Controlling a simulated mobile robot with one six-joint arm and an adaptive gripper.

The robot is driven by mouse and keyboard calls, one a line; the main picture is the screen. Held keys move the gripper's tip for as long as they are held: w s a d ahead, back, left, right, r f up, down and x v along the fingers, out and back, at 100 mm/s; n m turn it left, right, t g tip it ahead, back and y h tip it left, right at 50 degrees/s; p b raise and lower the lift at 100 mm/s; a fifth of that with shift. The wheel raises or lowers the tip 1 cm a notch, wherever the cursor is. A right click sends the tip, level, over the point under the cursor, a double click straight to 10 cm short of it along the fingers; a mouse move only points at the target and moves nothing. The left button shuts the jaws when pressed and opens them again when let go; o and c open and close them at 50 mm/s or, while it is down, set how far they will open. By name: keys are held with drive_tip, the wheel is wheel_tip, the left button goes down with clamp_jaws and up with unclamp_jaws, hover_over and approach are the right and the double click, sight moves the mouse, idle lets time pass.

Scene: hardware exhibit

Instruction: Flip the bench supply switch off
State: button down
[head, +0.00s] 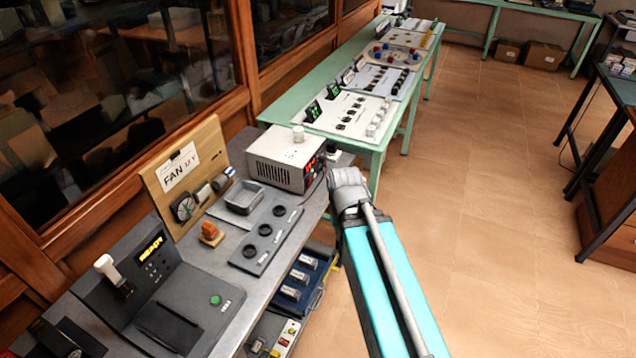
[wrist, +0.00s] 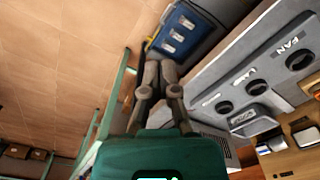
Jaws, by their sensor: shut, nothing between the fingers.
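The bench supply (head: 285,158) is a pale grey vented box with a red lit display on its right-hand front, standing at the far end of the grey workbench in the head view. Its front is seen at a steep angle, and I cannot make out the switch or its position. In the wrist view, part of a pale vented box, apparently the supply, shows behind my gripper's right side. My gripper (wrist: 159,70) is shut and empty in the wrist view, in the air by the bench edge. In the head view my arm's end is just right of the supply's front; the fingers are not clear there.
A blue bin (head: 305,277) sits below the edge. A green table (head: 377,148) stands beyond. The floor at right is open.

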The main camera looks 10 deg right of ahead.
drive_tip(key=shift+w+a+f, duration=0.1)
drive_tip(key=w+f+m+t+y+b, duration=0.2)
drive_tip(key=w+f+m+y+b, duration=0.35)
drive_tip(key=w+m+b, duration=0.4)
drive_tip(key=w+d+r+m+t+y+b, duration=0.1)
drive_tip(key=w+d+m+t+y+b, duration=0.4)
drive_tip(key=w+d+m, duration=0.4)
drive_tip(key=w+m+b, duration=0.1)
drive_tip(key=w+m, duration=0.2)
drive_tip(key=m, duration=0.3)
drive_tip(key=shift+d+m+t, duration=0.3)
drive_tip(key=shift+d+m, duration=0.05)
drive_tip(key=shift+d, duration=0.05)
drive_tip(key=shift+a, duration=0.1)
